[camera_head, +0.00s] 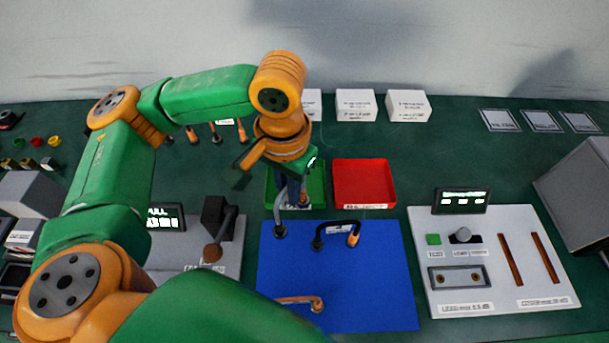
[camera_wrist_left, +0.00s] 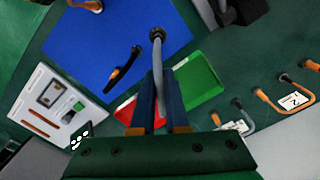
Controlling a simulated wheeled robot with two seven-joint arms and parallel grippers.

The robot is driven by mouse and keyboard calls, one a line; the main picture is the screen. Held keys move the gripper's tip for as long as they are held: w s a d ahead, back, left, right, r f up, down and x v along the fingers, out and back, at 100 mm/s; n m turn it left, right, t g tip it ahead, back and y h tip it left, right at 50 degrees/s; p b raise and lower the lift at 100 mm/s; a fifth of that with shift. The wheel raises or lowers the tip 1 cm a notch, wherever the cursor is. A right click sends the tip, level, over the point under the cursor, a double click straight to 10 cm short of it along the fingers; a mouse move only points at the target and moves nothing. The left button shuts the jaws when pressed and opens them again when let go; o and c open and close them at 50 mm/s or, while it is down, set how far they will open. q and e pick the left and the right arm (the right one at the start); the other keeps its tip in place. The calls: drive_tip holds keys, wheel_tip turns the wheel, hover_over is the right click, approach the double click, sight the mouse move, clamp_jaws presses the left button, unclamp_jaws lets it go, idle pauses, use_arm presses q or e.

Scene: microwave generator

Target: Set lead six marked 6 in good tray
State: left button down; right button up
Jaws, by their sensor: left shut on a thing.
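My left gripper (camera_head: 292,188) is shut on a grey lead (camera_head: 279,208) and points down over the green tray (camera_head: 319,188). The lead's dark plug end hangs at the top edge of the blue mat; I cannot tell if it touches. In the left wrist view the grey lead (camera_wrist_left: 157,68) runs between the blue fingers (camera_wrist_left: 160,105), and the green tray (camera_wrist_left: 200,82) is beside them. A mark 6 on the held lead is not readable. The gripper hides part of the green tray. My right gripper is not in view.
The red tray (camera_head: 364,183) stands right of the green one and looks empty. A black lead (camera_head: 338,229) and an orange lead (camera_head: 300,300) lie on the blue mat (camera_head: 385,290). A test panel (camera_head: 490,265) stands at right. White boxes (camera_head: 356,105) line the back.

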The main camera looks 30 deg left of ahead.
use_arm(q)
drive_tip(key=s+r+m+p, duration=0.1)
drive_tip(key=m+p, duration=0.1)
drive_tip(key=m, duration=0.1)
drive_tip(key=s+r+m+p, duration=0.1)
drive_tip(key=m+p, duration=0.1)
drive_tip(key=m, duration=0.2)
drive_tip(key=s+r+m+p, duration=0.1)
drive_tip(key=r+m+p, duration=0.1)
drive_tip(key=m+p, duration=0.1)
drive_tip(key=shift+d+r+m, duration=0.1)
drive_tip(key=shift+d+m, duration=0.1)
drive_tip(key=shift+m, duration=0.3)
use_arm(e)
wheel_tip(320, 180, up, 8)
use_arm(q)
drive_tip(key=w+a+f+b, duration=0.5)
drive_tip(key=w+f, duration=0.7)
drive_tip(key=f, duration=0.1)
drive_tip(key=shift+w, duration=0.25)
drive_tip(key=c, duration=0.9)
unclamp_jaws()
drive_tip(key=shift+f, duration=0.2)
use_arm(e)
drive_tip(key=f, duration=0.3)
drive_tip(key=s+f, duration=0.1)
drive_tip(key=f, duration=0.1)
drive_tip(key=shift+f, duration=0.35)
